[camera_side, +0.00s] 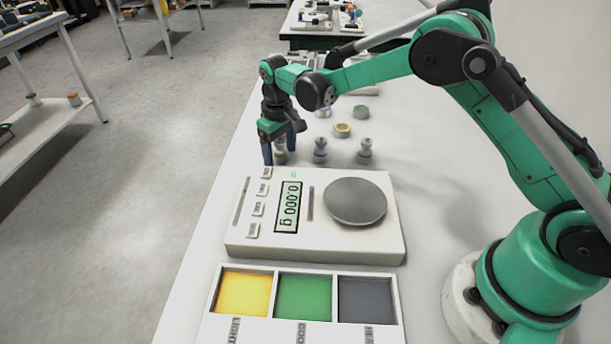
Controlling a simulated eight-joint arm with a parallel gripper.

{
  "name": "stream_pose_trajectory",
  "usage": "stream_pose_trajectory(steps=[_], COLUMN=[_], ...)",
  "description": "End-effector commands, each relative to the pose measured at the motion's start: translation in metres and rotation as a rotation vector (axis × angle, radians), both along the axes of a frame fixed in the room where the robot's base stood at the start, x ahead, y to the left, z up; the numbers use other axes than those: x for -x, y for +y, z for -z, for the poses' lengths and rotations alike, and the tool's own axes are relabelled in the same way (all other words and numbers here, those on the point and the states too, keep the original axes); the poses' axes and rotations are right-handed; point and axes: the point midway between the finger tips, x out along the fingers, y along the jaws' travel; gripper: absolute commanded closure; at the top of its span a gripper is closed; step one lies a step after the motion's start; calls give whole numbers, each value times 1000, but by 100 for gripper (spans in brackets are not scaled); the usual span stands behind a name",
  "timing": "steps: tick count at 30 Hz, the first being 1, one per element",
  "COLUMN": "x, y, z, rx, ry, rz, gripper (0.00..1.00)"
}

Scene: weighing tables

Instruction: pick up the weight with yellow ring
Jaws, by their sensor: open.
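Three small metal weights stand upright in a row behind the scale. The left weight (280,157) is between the fingers of my gripper (279,149), partly hidden by them; its ring colour is hard to make out. The middle weight (320,150) has a blue ring, and the right weight (364,151) has a green ring. My gripper points down and is open, with one dark blue fingertip on each side of the left weight. I cannot tell whether either finger touches it.
A white scale (240,238) with a round grey pan (355,201) reads 0.000 g. In front is a tray (273,298) with yellow, green and dark grey compartments. The table's left edge is close to my gripper.

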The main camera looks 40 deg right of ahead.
Motion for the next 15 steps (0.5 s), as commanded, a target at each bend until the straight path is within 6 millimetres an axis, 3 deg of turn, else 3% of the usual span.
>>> stream_pose_trajectory(steps=[5, 13, 15], x=[0, 0, 0], y=[0, 0, 0], z=[0, 0, 0], rx=[0, 0, 0], ry=[0, 0, 0], rz=[0, 0, 0], gripper=[27, 100, 100])
